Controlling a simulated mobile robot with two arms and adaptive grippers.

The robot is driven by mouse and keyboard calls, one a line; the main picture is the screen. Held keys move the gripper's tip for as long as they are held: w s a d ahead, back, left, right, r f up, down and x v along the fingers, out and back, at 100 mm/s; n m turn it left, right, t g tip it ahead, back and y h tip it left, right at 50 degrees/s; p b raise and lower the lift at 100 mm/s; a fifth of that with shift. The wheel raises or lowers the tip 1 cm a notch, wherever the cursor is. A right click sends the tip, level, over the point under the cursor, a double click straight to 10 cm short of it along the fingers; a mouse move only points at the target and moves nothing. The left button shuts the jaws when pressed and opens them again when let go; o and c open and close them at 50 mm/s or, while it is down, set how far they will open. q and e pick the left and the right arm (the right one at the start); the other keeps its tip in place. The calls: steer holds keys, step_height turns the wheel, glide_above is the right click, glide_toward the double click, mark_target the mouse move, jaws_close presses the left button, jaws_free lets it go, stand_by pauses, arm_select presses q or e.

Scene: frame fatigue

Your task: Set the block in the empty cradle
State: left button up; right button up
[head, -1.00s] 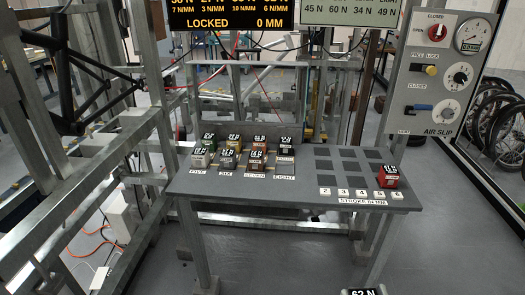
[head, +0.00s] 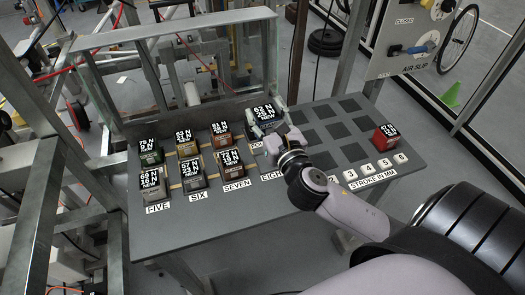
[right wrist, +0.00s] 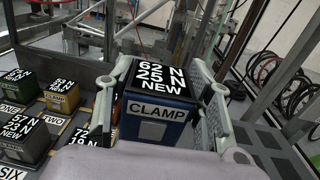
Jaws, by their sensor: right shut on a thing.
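My right gripper (head: 267,121) is shut on a dark blue block (head: 263,110) with a black top label reading 62 N, 25 N, NEW. In the right wrist view the block (right wrist: 160,112) sits upright between both fingers, with a CLAMP plate on its near face. The block is at the back right end of the block rows, by the partly covered FOUR plate (head: 256,147). Whether it hangs above or touches a cradle there I cannot tell. My gripper and arm hide much of the FOUR and EIGHT places. My left gripper is out of view.
Several labelled blocks stand in two rows to the left, including a green one (head: 149,152) and the brown one at SEVEN (head: 231,164), close to the gripper. A red block (head: 384,136) stands at the right among dark square pads. A clear panel (head: 185,75) rises behind.

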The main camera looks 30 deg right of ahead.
mark_target(271, 104)
steer(key=shift+h, duration=0.3)
steer(key=w+d+r, duration=0.2)
steer(key=r, duration=0.1)
steer(key=shift+d+r, duration=0.1)
steer(key=shift+d, duration=0.1)
steer(key=shift+d+f+m, duration=0.2)
steer(key=shift+f+m, duration=0.1)
steer(key=shift+f, duration=0.05)
step_height(271, 104, down, 19)
steer(key=b, duration=0.6)
steer(key=shift+r+b, duration=0.1)
steer(key=shift+b, duration=0.25)
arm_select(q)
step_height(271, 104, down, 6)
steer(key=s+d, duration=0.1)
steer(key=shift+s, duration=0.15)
arm_select(e)
steer(key=shift+f, duration=0.2)
steer(key=o, duration=1.6)
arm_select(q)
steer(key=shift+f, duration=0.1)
